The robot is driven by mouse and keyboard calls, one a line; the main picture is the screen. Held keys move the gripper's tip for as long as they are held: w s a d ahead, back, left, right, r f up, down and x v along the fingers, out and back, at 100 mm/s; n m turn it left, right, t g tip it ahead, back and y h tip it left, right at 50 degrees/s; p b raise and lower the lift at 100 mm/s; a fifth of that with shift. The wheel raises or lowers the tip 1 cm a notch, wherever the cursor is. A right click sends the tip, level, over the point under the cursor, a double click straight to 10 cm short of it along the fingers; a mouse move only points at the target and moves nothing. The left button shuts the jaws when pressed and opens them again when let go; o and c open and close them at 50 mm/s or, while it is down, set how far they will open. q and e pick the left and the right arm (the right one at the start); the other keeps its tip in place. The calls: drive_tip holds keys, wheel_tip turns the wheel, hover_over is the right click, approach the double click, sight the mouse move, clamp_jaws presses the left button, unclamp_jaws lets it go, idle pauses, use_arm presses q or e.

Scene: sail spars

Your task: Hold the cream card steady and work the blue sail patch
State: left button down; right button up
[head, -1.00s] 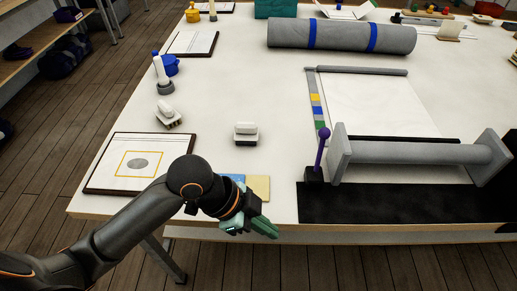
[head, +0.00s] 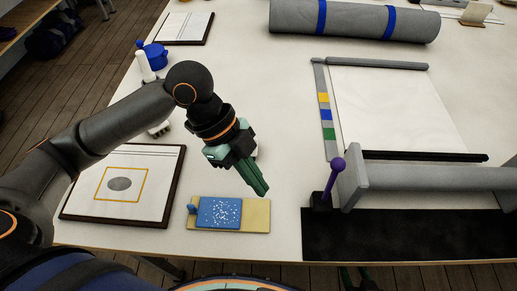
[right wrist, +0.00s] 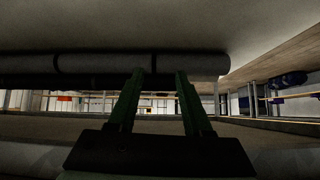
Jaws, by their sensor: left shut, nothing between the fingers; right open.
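The cream card (head: 256,215) lies flat near the table's front edge. The blue sail patch (head: 218,213), speckled with white, lies on the card and leaves its right part bare. A small blue knob (head: 192,209) sits at the card's left end. My left gripper (head: 262,190) is shut and empty, its green fingers pointing down just above and behind the card's right part; I cannot tell that it touches. My right gripper (right wrist: 157,75) is open and empty in the right wrist view; in the head view only a bit of green shows at the bottom edge.
A framed board with a grey oval (head: 120,184) lies left of the card. A purple-knobbed lever (head: 333,175), a grey roller (head: 430,180) and a black mat (head: 400,235) are to the right. A grey roll with blue bands (head: 355,18) lies at the back. Table between is clear.

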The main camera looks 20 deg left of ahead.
sight(265, 205)
use_arm(q)
drive_tip(key=shift+w+a, duration=0.1)
drive_tip(key=shift+w, duration=0.25)
drive_tip(key=shift+f+b, duration=0.2)
drive_tip(key=shift+b, duration=0.1)
wheel_tip(265, 205, down, 3)
drive_tip(key=b, duration=0.3)
drive_tip(key=shift+s, duration=0.1)
drive_tip(key=f+b, duration=0.2)
drive_tip(key=shift+b, duration=0.35)
use_arm(e)
drive_tip(key=shift+n+y, duration=0.3)
drive_tip(key=shift+y, duration=0.2)
drive_tip(key=w+a+f, duration=0.2)
drive_tip(key=a+f, duration=0.1)
drive_tip(key=shift+w+a+f, duration=0.15)
drive_tip(key=shift+a, duration=0.1)
use_arm(q)
drive_tip(key=shift+f, duration=0.15)
use_arm(e)
drive_tip(key=shift+f, duration=0.15)
use_arm(q)
drive_tip(key=shift+f+b, duration=0.3)
drive_tip(key=shift+f, duration=0.05)
use_arm(e)
drive_tip(key=shift+s+d+f, duration=0.1)
drive_tip(key=shift+s+f, duration=0.25)
